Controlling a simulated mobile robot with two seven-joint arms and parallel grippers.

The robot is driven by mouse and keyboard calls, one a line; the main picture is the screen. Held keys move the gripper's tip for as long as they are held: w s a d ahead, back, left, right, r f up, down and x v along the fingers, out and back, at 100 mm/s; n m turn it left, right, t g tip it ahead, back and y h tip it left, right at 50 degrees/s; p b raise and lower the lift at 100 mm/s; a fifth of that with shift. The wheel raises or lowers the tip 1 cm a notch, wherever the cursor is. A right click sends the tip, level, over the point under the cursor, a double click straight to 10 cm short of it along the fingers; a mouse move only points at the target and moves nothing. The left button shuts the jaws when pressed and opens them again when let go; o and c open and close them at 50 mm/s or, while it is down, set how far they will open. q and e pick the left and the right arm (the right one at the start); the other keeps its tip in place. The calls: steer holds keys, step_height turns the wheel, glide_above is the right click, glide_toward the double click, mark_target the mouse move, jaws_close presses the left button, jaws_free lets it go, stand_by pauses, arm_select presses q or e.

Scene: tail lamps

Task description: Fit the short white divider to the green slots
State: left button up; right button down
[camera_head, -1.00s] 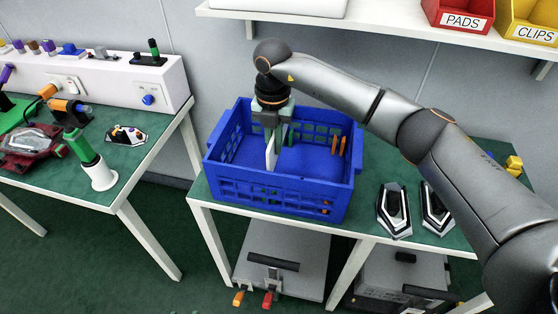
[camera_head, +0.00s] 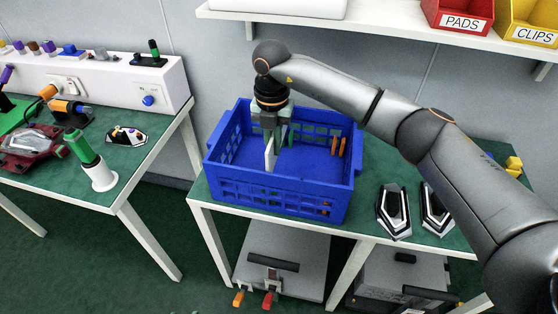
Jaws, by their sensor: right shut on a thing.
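The short white divider (camera_head: 270,153) stands upright inside the blue crate (camera_head: 266,198). My right gripper (camera_head: 269,128) reaches down into the crate from above and is shut on the divider's top. Green slot pieces (camera_head: 290,136) show just right of the divider, near the back wall. I cannot tell whether the divider's lower edge sits in the slots or only near them. Orange slot pieces (camera_head: 338,146) stand at the crate's right side. My left gripper is not in view.
Two black-and-white tail lamps (camera_head: 394,210) lie right of the crate on the green-topped table. A bench with tools, including a green-and-white bottle-like item (camera_head: 92,163), stands at the left. A shelf with red (camera_head: 458,14) and yellow bins hangs above.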

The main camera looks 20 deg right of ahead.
mark_target(274, 163)
steer(key=shift+f, duration=0.15)
steer(key=shift+f+b, duration=0.85)
steer(key=shift+f, duration=0.5)
stand_by(0.6)
steer(key=shift+f+b, duration=0.65)
steer(key=shift+f, duration=0.85)
steer(key=shift+f, duration=0.1)
steer(key=shift+f+b, duration=0.75)
steer(key=shift+f, duration=0.4)
